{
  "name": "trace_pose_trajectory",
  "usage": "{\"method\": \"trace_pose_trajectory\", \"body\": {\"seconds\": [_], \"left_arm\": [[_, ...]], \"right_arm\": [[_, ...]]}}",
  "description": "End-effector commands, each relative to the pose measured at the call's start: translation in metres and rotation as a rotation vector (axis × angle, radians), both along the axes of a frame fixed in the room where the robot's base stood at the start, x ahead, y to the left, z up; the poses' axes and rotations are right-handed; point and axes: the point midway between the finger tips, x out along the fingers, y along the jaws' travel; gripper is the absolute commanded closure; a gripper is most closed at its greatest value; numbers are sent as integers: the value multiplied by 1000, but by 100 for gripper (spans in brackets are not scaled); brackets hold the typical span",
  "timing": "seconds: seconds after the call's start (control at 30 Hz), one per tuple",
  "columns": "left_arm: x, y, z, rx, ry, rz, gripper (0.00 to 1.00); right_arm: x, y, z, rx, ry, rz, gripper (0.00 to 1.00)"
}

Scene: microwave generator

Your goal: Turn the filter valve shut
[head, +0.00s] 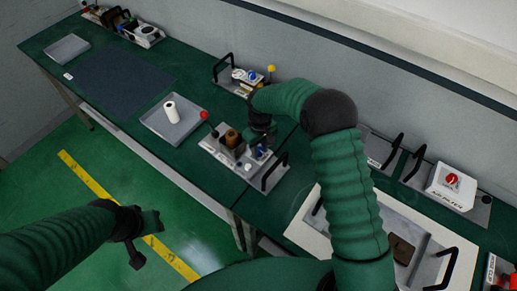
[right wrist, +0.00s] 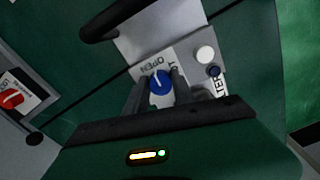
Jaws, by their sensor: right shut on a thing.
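The filter valve is a blue round knob (right wrist: 160,82) on a grey plate, beside a white label reading OPEN and another word mostly covered by a finger. A pale mark on the knob faces the OPEN side. My right gripper (right wrist: 158,90) is shut on the knob, one finger on each side. In the head view my right gripper (head: 262,139) reaches down onto the filter plate (head: 246,172), and the blue knob (head: 261,152) shows just below it. My left gripper (head: 148,222) hangs over the floor, away from the bench; its jaws are unclear.
A brown part (head: 232,138) stands on the filter plate next to my right gripper, with a black handle (head: 274,171) at the plate's right end. A grey tray (head: 174,125) with a white cylinder is to the left. A red-knobbed box (head: 451,185) stands at right.

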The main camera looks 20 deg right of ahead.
Motion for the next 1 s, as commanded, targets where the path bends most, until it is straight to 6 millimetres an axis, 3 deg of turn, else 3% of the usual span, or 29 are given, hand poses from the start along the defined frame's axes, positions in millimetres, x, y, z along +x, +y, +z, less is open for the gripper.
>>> {"method": "trace_pose_trajectory", "body": {"seconds": [0.5,1.0], "left_arm": [[0,0,-7,0,0,0,64],[0,0,-6,0,0,0,64]], "right_arm": [[1,2,1,-1,-2,-359,100],[1,2,2,-1,-2,-372,100]]}}
